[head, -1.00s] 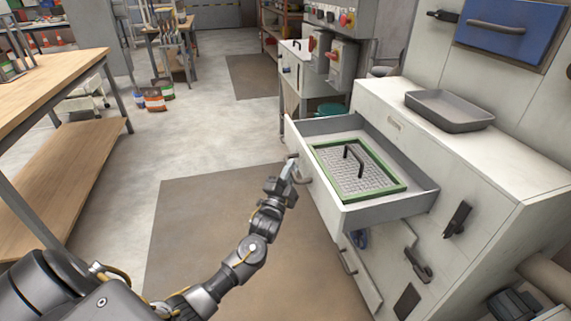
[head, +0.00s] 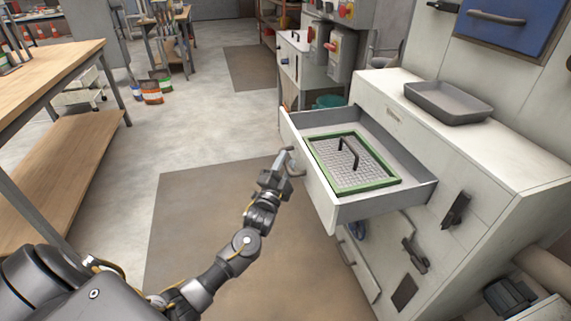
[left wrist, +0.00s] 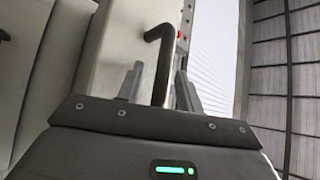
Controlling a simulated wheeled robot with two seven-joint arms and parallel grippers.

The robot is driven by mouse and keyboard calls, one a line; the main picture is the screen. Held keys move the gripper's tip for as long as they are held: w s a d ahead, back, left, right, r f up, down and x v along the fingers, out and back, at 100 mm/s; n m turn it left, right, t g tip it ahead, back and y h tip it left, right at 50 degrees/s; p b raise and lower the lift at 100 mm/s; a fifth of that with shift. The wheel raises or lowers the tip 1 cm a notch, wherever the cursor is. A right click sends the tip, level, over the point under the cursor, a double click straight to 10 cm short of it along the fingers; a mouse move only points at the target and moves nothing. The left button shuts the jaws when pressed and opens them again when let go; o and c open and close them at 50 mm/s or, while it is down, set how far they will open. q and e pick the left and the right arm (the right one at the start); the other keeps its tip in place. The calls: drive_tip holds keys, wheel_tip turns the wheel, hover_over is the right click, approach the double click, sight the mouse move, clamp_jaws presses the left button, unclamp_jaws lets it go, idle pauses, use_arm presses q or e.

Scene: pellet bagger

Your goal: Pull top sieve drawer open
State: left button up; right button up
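The top sieve drawer (head: 319,182) of the white cabinet stands far out. Inside it lies a green-framed mesh sieve (head: 352,165) with a dark handle. My left gripper (head: 284,166) is at the drawer's front handle (head: 292,160). In the left wrist view the dark handle (left wrist: 162,60) runs between the two fingers of my left gripper (left wrist: 160,85). The fingers are apart, with a gap visible on the left side of the handle, so the gripper looks open around it. My right gripper is not in view.
A grey tray (head: 448,103) sits on the cabinet top (head: 385,83). A lower front with a handle (head: 346,252) stands slightly out below the drawer. A wooden workbench (head: 60,75) is at the left. The floor mat (head: 215,215) in front of the cabinet is clear.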

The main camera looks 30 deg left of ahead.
use_arm(q)
drive_tip(key=shift+s+f, duration=0.2)
drive_tip(key=shift+s, duration=0.15)
drive_tip(key=v, duration=1)
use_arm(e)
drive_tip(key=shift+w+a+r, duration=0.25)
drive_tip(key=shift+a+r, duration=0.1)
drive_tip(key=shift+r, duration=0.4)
